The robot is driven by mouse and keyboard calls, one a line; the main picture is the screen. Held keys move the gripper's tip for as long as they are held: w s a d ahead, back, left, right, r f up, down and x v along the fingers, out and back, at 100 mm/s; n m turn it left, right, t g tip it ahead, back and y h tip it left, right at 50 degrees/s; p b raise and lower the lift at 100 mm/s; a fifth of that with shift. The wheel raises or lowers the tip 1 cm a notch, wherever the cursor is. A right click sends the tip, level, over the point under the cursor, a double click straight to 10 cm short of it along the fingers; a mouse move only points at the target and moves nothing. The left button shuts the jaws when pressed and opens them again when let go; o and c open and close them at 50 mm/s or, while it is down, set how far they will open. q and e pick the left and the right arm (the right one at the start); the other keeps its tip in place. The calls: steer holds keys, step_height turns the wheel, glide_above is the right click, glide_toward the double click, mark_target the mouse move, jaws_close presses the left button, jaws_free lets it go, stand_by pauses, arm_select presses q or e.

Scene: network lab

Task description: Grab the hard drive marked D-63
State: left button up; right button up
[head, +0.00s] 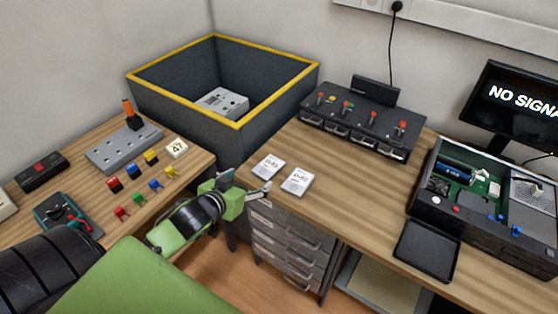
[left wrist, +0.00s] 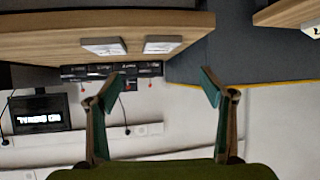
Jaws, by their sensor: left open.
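Two white hard drives lie flat, side by side, near the front edge of the right-hand table. The left drive (head: 268,166) and the right drive (head: 298,181) carry printed labels; the print is too small for me to tell surely which reads D-63. In the left wrist view, which is upside down, the left drive (left wrist: 163,46) and the right drive (left wrist: 103,47) lie at the table edge. My left gripper (head: 247,184) is open and empty, at the table's front edge just left of and before the drives (left wrist: 162,82). My right gripper is not in view.
A dark bin with yellow rim (head: 165,67) stands behind, holding a grey device (head: 222,102). A black drive dock (head: 360,128), an opened computer case (head: 485,190) and a black tray (head: 427,250) stand on the right-hand table. Drawers (head: 287,245) are below. The tabletop right of the drives is clear.

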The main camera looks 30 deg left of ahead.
arm_select(q)
glide_toward(268, 167)
steer(key=shift+x, duration=1.2)
steer(key=shift+w+a+f, duration=0.1)
steer(key=shift+w+f, duration=0.05)
steer(key=shift+w, duration=0.5)
steer(key=x, duration=0.3)
steer(key=shift+w+a+f+p, duration=0.1)
steer(key=shift+a+f+p, duration=0.05)
steer(key=shift+f+p, duration=0.15)
steer(key=shift+w+f, duration=0.2)
steer(key=shift+w, duration=0.2)
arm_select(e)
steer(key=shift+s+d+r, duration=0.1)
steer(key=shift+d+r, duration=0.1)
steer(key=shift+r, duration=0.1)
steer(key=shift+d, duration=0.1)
arm_select(q)
steer(key=c, duration=1.5)
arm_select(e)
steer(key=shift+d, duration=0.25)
